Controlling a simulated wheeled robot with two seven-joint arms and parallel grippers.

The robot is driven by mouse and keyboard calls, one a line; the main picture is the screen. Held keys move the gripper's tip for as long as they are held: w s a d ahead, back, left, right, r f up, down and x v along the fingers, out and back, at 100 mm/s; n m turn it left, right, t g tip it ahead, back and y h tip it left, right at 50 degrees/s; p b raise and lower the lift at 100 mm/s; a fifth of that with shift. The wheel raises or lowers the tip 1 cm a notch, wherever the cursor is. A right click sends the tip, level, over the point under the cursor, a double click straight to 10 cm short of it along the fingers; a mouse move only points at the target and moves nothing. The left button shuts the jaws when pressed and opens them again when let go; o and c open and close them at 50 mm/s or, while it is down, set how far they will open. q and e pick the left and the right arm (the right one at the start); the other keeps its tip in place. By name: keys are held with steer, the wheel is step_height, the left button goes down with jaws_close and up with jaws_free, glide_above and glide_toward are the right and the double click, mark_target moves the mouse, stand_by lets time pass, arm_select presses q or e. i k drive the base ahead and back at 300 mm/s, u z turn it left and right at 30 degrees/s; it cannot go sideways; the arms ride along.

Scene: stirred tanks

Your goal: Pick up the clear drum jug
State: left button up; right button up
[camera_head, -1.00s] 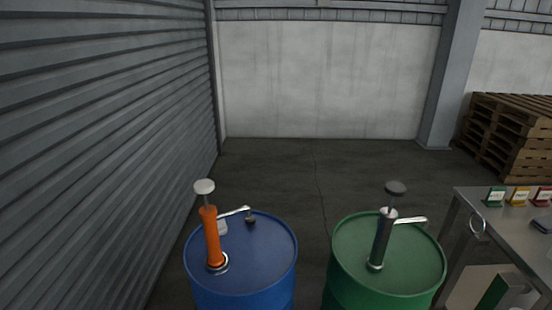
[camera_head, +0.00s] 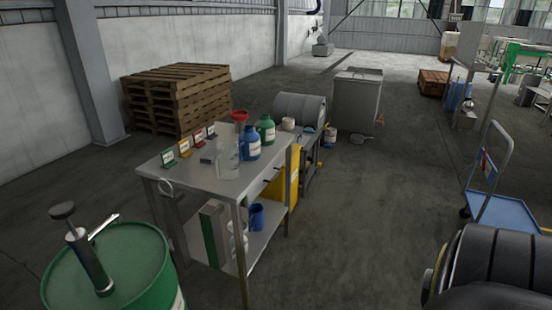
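A clear, see-through vessel (camera_head: 228,162) stands upright on the metal workbench (camera_head: 200,180), near its middle; it looks like the clear drum jug. A red funnel (camera_head: 239,116) shows just above and behind it, and I cannot tell whether the funnel rests in it. A blue bottle (camera_head: 248,143) and a green bottle (camera_head: 265,129) stand close to its right. Neither of my grippers is in view.
A green drum (camera_head: 125,265) with a pump stands at the front left, before the bench. Small coloured cards (camera_head: 184,148) line the bench's back edge. Pallets (camera_head: 178,98) are stacked behind. A blue trolley (camera_head: 505,215) stands at right. The floor right of the bench is open.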

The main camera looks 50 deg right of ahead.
mark_target(227, 164)
steer(key=z, duration=2.2)
steer(key=i, duration=3.2)
steer(key=u, duration=2.4)
